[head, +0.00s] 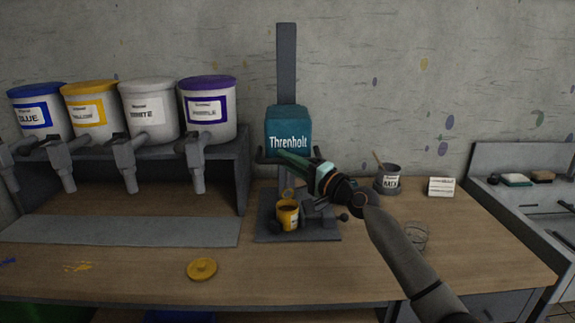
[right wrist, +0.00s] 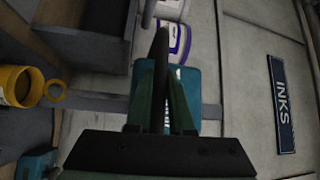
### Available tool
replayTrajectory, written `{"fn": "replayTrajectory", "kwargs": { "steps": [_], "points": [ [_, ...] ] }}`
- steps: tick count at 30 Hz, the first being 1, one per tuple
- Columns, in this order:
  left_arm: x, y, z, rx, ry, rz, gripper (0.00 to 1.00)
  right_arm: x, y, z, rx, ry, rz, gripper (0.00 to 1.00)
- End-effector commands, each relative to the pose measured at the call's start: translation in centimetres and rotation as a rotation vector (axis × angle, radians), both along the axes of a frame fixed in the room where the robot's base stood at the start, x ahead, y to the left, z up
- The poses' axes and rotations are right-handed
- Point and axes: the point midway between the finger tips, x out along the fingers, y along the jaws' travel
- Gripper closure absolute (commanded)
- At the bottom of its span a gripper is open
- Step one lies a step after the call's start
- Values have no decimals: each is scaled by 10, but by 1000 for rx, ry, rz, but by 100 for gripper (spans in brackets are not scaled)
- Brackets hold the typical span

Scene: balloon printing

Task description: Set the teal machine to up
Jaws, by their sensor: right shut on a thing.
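The teal machine (head: 289,125), labelled Threnholt, has its teal head on a tall grey column above a dark base on the bench. It also shows behind the fingers in the right wrist view (right wrist: 190,82). My right gripper (head: 283,160) is at the front of the teal head, just below its label. In the right wrist view its green fingers (right wrist: 160,95) are shut on a dark bar (right wrist: 161,50), which looks like the machine's handle. The arm hides part of the machine's lower front. My left gripper is not in view.
An open yellow can (head: 289,215) stands on the machine's base. A yellow lid (head: 202,269) lies on the bench in front. Paint buckets with spouts (head: 150,110) stand on a shelf at left.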

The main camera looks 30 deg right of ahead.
Motion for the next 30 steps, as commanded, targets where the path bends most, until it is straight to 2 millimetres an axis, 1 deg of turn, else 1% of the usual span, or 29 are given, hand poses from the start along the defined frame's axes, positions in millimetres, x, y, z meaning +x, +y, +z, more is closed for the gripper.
{"fn": "replayTrajectory", "kwargs": {
  "steps": [1, 4, 7, 16, 17, 24, 30],
  "points": [
    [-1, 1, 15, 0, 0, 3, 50, 0, -1, 21, 0, -8, -2, 100],
    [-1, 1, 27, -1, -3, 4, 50, 0, -1, 36, 1, -7, -2, 100],
    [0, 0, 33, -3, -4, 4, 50, 0, -1, 41, 2, -7, -3, 100],
    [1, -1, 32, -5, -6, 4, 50, -1, -2, 43, 1, -14, -4, 100],
    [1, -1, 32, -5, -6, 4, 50, -1, -2, 43, 1, -15, -5, 79],
    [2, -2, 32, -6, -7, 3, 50, 0, -1, 41, 1, -11, -4, 52],
    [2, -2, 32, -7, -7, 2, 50, 0, -1, 39, 1, -5, -2, 51]
  ]
}}
